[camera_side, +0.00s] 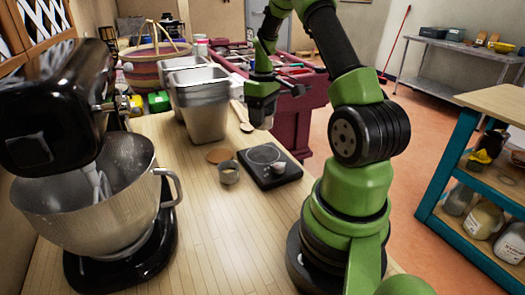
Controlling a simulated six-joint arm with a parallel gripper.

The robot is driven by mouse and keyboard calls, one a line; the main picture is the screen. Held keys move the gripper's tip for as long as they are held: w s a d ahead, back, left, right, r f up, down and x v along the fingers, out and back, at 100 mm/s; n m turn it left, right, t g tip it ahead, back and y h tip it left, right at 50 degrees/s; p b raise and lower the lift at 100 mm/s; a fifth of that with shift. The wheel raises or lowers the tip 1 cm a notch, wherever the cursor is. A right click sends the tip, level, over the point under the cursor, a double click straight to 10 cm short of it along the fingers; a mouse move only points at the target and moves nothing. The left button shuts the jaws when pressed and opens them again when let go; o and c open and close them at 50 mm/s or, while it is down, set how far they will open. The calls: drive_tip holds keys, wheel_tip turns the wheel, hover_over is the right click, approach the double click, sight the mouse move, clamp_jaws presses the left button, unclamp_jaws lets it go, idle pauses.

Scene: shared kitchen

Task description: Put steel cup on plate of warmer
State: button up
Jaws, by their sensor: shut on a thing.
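My gripper (262,112) hangs above the counter, up and slightly left of the warmer. It is shut on a dark grey, cup-like thing that I take to be the steel cup; its outline merges with the jaws and is hard to make out. The warmer (283,176) is a flat black square unit on the counter, with a round grey plate (265,154) on top. The plate is bare. The held thing is well clear of the plate.
A small greyish open vessel (229,173) stands just left of the warmer, beside a round brown coaster (219,155). A wooden spoon (242,117) and grey bins (203,105) are behind. A stand mixer with a steel bowl (85,205) fills the left. The front counter is clear.

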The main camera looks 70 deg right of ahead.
sight(262, 154)
wheel_tip(262, 154, down, 9)
drive_tip(key=shift+r, duration=0.1)
idle(0.4)
drive_tip(key=o, duration=1)
drive_tip(key=shift+c, duration=0.2)
